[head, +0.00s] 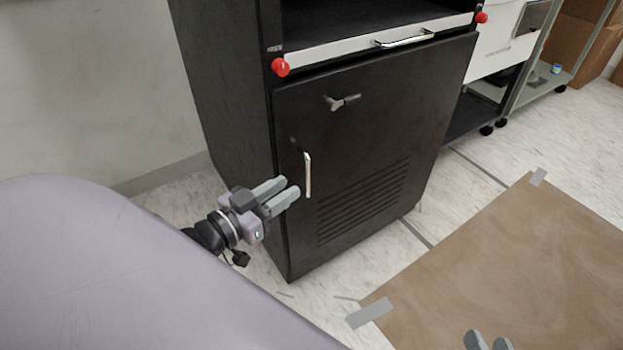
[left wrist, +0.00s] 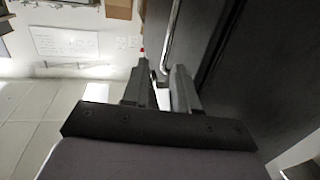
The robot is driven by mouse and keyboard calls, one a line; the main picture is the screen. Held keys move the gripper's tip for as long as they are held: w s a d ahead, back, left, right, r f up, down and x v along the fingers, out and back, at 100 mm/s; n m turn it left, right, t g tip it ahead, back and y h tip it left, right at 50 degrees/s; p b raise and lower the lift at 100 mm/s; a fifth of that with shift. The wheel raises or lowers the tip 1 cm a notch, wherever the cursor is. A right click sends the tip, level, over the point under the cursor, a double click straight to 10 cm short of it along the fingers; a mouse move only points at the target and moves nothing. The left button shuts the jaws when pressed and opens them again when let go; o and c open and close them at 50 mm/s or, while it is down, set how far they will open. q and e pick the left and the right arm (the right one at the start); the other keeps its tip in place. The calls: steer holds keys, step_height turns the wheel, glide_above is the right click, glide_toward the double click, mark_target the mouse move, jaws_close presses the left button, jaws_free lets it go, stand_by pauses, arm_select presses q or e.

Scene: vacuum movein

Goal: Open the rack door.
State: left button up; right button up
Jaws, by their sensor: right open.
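The black rack door (head: 375,140) is closed, with a vertical silver handle (head: 308,175) near its left edge and a louvred vent at lower right. My left gripper (head: 291,187) is just left of the handle, fingers pointing at it, with a gap between them and nothing held. In the left wrist view the handle (left wrist: 171,35) runs down to beyond the gap between the fingertips (left wrist: 161,72); contact cannot be told.
A dark latch (head: 342,102) sticks out high on the door. Above it is a white drawer front with a silver handle (head: 404,38) and red knobs (head: 280,67). A brown taped mat (head: 510,260) covers the floor at right. A wheeled cart stands beyond the rack.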

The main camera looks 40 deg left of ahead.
arm_select(q)
steer(key=w, duration=0.1)
steer(key=b, duration=0.3)
glide_above(309, 196)
steer(key=shift+w+a+f, duration=0.15)
steer(key=shift+w+f, duration=0.05)
arm_select(e)
steer(key=shift+w+d+f+n+t, duration=0.3)
steer(key=shift+f+n+t, duration=0.1)
steer(key=shift+f+t, duration=0.15)
steer(key=shift+r, duration=0.15)
arm_select(q)
jaws_close()
